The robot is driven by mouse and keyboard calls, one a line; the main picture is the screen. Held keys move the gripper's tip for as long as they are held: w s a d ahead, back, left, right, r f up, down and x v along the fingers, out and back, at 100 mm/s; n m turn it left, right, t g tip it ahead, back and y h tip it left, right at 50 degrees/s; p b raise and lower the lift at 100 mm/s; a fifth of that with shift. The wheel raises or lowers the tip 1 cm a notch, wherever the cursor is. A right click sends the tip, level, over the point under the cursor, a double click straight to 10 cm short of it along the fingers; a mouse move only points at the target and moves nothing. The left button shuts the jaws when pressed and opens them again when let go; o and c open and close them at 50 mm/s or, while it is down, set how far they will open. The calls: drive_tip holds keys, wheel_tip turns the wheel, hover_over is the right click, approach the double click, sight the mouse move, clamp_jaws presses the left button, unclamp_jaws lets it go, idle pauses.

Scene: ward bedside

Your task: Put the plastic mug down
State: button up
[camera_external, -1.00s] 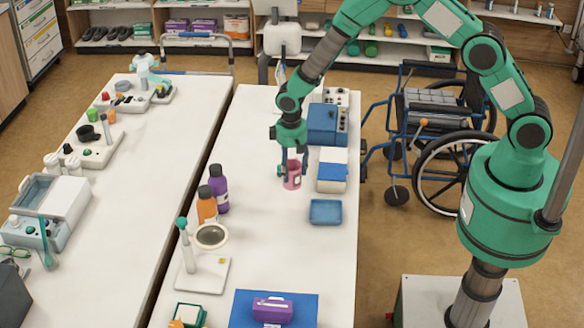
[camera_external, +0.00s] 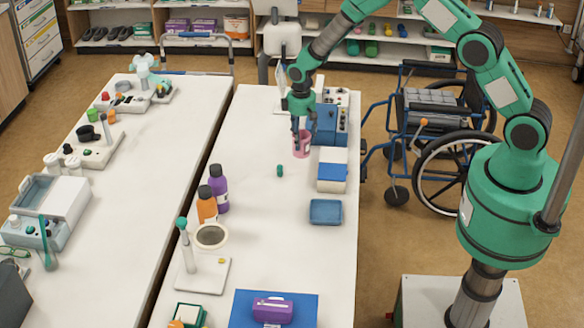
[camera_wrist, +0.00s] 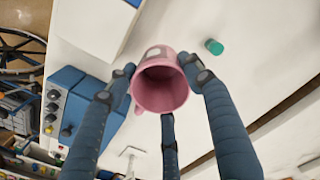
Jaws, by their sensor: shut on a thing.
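The pink plastic mug (camera_external: 302,149) is in my gripper (camera_external: 301,129), over the far part of the near white table (camera_external: 262,225), left of a blue device. In the wrist view, the mug (camera_wrist: 160,88) shows its open mouth toward the camera. My gripper's dark fingers (camera_wrist: 160,80) are around it and shut on it. A pale patch shows on the mug's side. I cannot tell whether its base touches the table or hangs just above it.
A small green cylinder (camera_external: 280,170) stands on the table near the mug; the wrist view shows it too (camera_wrist: 214,46). The blue device (camera_external: 327,124), a white-and-blue box (camera_external: 332,170) and a blue tray (camera_external: 325,211) line the right side. Bottles (camera_external: 218,188) stand nearer. Left of the mug is clear.

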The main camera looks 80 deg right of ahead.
drive_tip(key=shift+s+d, duration=0.15)
drive_tip(key=shift+d, duration=0.4)
drive_tip(key=shift+s+d, duration=0.15)
drive_tip(key=shift+d, duration=0.35)
drive_tip(key=shift+w, duration=0.15)
drive_tip(key=w+d, duration=0.3)
drive_tip(key=w, duration=0.4)
drive_tip(key=w+d+f, duration=0.1)
drive_tip(key=w+d, duration=0.2)
drive_tip(key=w, duration=0.4)
drive_tip(key=shift+w+d+f+p, duration=0.15)
drive_tip(key=shift+d+f+p, duration=0.05)
drive_tip(key=shift+d+p, duration=0.2)
drive_tip(key=shift+f, duration=0.1)
drive_tip(key=shift+f, duration=1.7)
